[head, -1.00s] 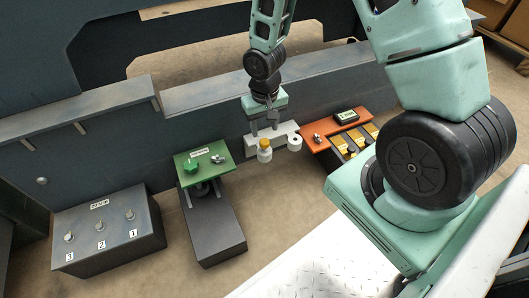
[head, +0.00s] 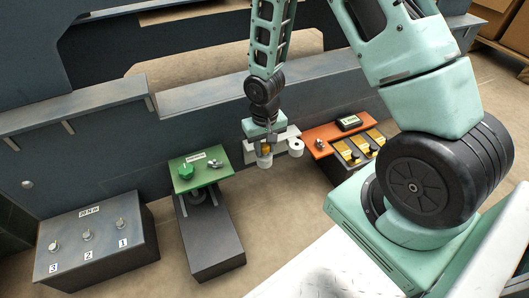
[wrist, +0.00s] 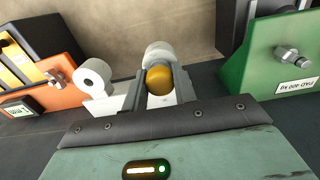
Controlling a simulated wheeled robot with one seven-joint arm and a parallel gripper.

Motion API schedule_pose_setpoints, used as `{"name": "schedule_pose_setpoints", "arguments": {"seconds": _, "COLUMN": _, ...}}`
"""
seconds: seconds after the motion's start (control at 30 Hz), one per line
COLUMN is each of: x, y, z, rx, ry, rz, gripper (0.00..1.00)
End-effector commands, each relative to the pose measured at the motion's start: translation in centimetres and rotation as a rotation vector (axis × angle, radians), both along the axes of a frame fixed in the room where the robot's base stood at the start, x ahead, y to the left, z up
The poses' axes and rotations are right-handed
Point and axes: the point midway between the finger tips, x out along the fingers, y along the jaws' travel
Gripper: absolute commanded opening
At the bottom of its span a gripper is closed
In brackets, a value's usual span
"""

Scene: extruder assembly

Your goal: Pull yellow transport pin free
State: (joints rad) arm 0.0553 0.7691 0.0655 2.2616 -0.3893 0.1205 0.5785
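The yellow transport pin (head: 266,149) shows a rounded yellow head above a white cylinder (head: 264,162), which stands at the white bracket on the dark wall. In the wrist view the yellow head (wrist: 159,80) lies between my two fingers, with the white cylinder (wrist: 158,54) just beyond it. My gripper (head: 265,151) points down over the pin, one finger on each side. The fingers look open, with a narrow gap beside the head. The pin's shaft is hidden.
A white roller (head: 296,147) sits close to the right of my gripper. An orange bracket (head: 322,135) with yellow-marked modules is farther right. A green plate (head: 203,176) with a green knob stands left, and a grey switch box (head: 98,245) is at far left.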

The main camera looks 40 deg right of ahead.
Motion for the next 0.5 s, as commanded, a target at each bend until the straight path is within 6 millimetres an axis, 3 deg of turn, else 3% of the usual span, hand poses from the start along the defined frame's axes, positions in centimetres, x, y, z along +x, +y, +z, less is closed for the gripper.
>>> {"name": "schedule_pose_setpoints", "arguments": {"seconds": 0.5, "x": -0.02, "y": 0.01, "z": 0.25, "rx": 0.000, "ry": 0.000, "rz": 0.000, "gripper": 0.04}}
